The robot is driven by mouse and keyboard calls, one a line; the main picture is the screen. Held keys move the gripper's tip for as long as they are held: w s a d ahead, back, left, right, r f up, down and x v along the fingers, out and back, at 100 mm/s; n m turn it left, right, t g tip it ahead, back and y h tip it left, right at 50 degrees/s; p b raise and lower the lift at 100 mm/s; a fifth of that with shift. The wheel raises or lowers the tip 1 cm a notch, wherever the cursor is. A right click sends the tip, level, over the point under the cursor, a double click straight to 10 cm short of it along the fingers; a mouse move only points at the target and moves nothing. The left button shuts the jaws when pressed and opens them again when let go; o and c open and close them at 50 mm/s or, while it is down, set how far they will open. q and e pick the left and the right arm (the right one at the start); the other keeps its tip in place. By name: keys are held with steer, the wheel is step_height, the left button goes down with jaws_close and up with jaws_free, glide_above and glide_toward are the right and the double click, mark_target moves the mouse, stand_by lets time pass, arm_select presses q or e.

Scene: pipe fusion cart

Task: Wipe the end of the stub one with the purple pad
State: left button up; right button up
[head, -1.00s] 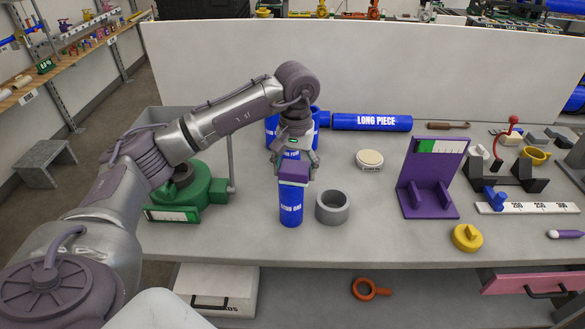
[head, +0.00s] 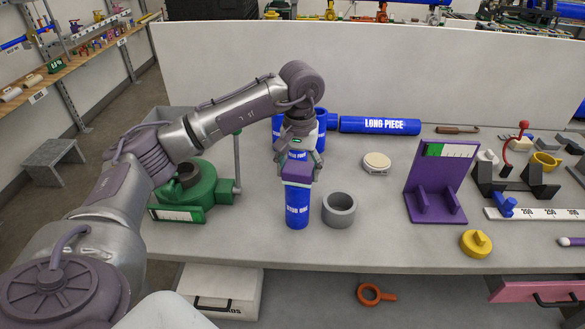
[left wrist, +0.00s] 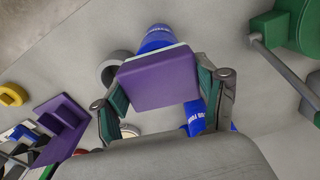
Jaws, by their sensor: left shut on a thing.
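My left gripper (head: 300,168) is shut on the purple pad (head: 298,173), which also shows between the fingers in the left wrist view (left wrist: 158,80). The blue stub one (head: 297,210) stands upright on the bench, directly under the pad. The pad covers its top end in the head view, and I cannot tell whether they touch. In the left wrist view, part of the blue stub (left wrist: 158,36) shows beyond the pad. Other blue pipe pieces (head: 320,120) stand behind the gripper, partly hidden. My right gripper is not in view.
A grey ring (head: 339,210) stands close right of the stub. A green machine (head: 185,190) is at left, and a purple stand (head: 437,185) at right. The long piece (head: 380,126) lies at the back. A yellow knob (head: 476,244) sits near the front edge.

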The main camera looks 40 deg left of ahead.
arm_select(q)
steer(key=shift+w+d+f, duration=0.1)
steer(key=shift+w+d, duration=0.05)
steer(key=shift+d, duration=0.3)
steer(key=shift+s+a+b, duration=0.25)
steer(key=shift+s+a, duration=0.05)
steer(key=shift+a, duration=0.4)
steer(key=shift+s+a+b, duration=0.2)
steer(key=shift+s+a, duration=0.05)
steer(key=shift+a, duration=0.45)
steer(key=shift+w+d, duration=0.3)
steer(key=shift+d, duration=0.45)
steer(key=shift+r+p, duration=2.25)
steer(key=shift+r, duration=1.4)
steer(key=shift+s+a+f, duration=0.15)
steer(key=shift+s+a, duration=0.05)
steer(key=shift+a, duration=0.25)
steer(key=s+a+b, duration=0.2)
steer(key=s+a, duration=0.1)
steer(key=a, duration=0.3)
steer(key=shift+s, duration=0.4)
